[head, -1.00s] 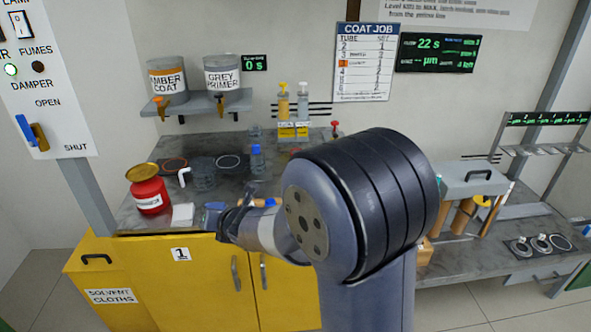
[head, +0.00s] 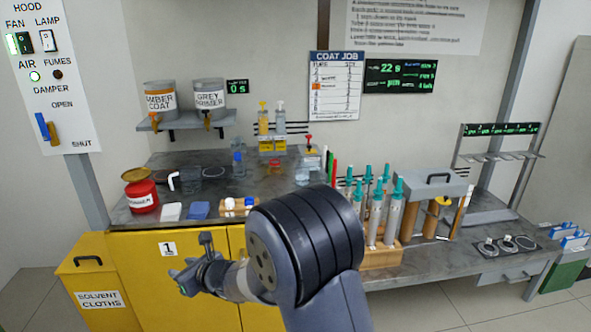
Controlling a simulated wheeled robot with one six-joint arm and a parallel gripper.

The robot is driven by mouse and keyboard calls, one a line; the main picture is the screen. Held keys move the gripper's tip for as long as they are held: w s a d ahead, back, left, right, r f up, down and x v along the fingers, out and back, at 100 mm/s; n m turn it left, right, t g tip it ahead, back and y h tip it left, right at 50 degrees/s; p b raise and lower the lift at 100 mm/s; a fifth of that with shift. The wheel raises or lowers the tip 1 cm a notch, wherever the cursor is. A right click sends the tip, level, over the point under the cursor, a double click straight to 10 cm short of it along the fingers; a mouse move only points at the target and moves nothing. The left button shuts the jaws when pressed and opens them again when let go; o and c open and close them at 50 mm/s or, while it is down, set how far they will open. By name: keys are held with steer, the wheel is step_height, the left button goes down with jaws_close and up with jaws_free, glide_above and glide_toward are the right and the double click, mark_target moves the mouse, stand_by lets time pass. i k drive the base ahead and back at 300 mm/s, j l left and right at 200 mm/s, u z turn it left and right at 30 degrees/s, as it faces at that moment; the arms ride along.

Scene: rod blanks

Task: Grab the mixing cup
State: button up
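A clear cup with a white handle (head: 187,181), which looks like the mixing cup, stands upright on the left part of the bench, behind the white and blue pads. My gripper (head: 183,281) is in front of the yellow cabinet, below the bench top and well apart from the cup. It is seen small and from the side, so I cannot tell whether its fingers are open or shut. Nothing shows held in it.
A red can (head: 142,195) stands left of the cup. A blue-capped bottle (head: 238,165) is behind it to the right. A wooden rack (head: 381,257) of teal-topped tubes stands right of my arm. A shelf with two tins (head: 186,121) hangs above.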

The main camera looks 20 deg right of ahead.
mark_target(275, 166)
steer(key=z, duration=0.4)
steer(key=j+z, duration=0.15)
steer(key=z, duration=0.3)
steer(key=i+j+z, duration=0.1)
steer(key=z, duration=0.7)
steer(key=i+j, duration=0.1)
steer(key=j, duration=0.6)
steer(key=i+j+z, duration=0.1)
steer(key=j, duration=0.6)
steer(key=i+j, duration=0.15)
steer(key=j, duration=0.55)
steer(key=i+j+z, duration=0.1)
steer(key=j, duration=0.6)
